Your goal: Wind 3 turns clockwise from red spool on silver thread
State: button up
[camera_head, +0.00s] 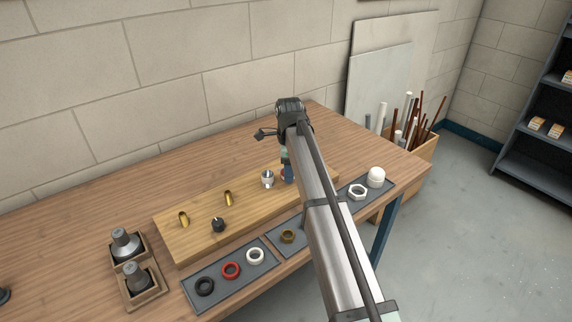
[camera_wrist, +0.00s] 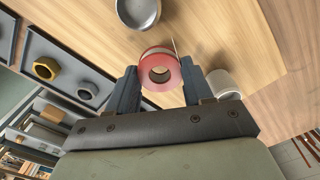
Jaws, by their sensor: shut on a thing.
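The red spool (camera_wrist: 175,75) is held between the two fingers of my gripper (camera_wrist: 160,88) in the wrist view. Its round face with the centre hole is towards the camera, and a pale band shows around its far rim. A thin pale strip stands up from that rim. The silver threaded fitting (camera_head: 267,179) stands upright on the wooden board, just left of my gripper (camera_head: 287,174) in the head view. In the wrist view the fitting (camera_wrist: 138,13) is cut by the top edge, apart from the spool. My arm hides most of the spool in the head view.
The wooden board (camera_head: 190,243) also bears two brass fittings and a black one. Grey trays (camera_head: 193,292) in front hold rings and nuts, with a white cap (camera_head: 376,177) at right. A white cylindrical piece (camera_wrist: 222,83) is beside the right finger. The table's back left is clear.

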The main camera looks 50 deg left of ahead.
jog(key=shift+s+d, duration=0.5)
jog(key=shift+d, duration=0.25)
jog(key=shift+s+d, duration=0.6)
jog(key=shift+s, duration=0.3)
jog(key=shift+s+d, duration=0.2)
jog(key=shift+s, duration=0.55)
jog(key=shift+s+d, duration=0.15)
jog(key=shift+s, duration=0.55)
jog(key=shift+s+a, duration=0.2)
jog(key=shift+s, duration=0.5)
jog(key=shift+s+a, duration=0.2)
jog(key=shift+s, duration=0.5)
jog(key=shift+s+a, duration=0.65)
jog(key=shift+s, duration=0.2)
jog(key=shift+s+a, duration=0.4)
jog(key=shift+a, duration=0.25)
jog(key=shift+s+a, duration=0.4)
jog(key=shift+a, duration=0.25)
jog(key=shift+s+a, duration=0.2)
jog(key=shift+a, duration=0.9)
notch_tip(320, 180, up, 7)
jog(key=a, duration=0.1)
jog(key=shift+w, duration=0.1)
